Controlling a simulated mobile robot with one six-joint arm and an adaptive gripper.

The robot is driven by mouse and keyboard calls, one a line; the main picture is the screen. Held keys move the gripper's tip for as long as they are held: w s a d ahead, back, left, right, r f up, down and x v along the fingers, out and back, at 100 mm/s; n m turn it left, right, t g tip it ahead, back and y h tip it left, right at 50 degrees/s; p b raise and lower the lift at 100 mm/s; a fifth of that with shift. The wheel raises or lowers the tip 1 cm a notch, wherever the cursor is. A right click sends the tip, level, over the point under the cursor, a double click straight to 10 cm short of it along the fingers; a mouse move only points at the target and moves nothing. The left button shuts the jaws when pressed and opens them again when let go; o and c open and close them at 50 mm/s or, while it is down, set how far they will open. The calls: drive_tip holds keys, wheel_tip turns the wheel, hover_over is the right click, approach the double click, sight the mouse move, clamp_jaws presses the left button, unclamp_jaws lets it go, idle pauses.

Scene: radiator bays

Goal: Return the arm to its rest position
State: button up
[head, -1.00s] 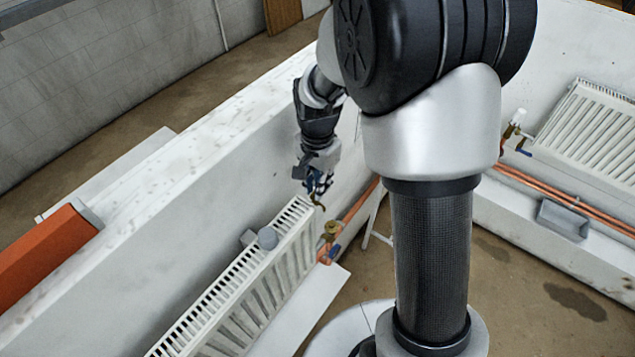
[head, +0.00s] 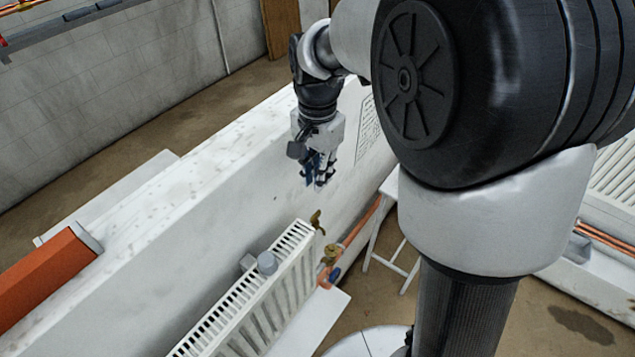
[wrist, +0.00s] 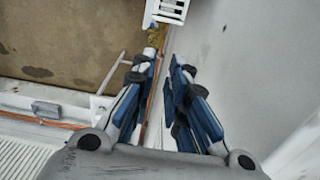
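My gripper (head: 320,172) hangs fingers down in the head view, above and beyond the near radiator (head: 262,283), close to the white partition wall (head: 215,215). It touches nothing that I can see. In the wrist view my gripper (wrist: 160,95) has its blue fingers apart with nothing between them. A brass part (head: 317,221) sits at the top end of the radiator, below the fingers. A brass valve (head: 330,254) stands on the copper pipe beside it.
A white stool (head: 392,245) stands behind my arm. Another radiator (head: 613,180) is at the right. Open floor (head: 365,310) shows between.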

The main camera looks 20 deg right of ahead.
idle(0.5)
drive_tip(key=s+f+n+t+b, duration=0.2)
drive_tip(key=s+n+b, duration=0.3)
drive_tip(key=s, duration=0.5)
drive_tip(key=s+f+n+t+b, duration=0.2)
drive_tip(key=s+f+n+b, duration=0.2)
drive_tip(key=s, duration=0.7)
drive_tip(key=n+b, duration=0.2)
drive_tip(key=b, duration=0.2)
drive_tip(key=shift+a+f+t+b, duration=0.3)
drive_tip(key=shift+a+f+b, duration=0.05)
drive_tip(key=shift+a+f, duration=0.05)
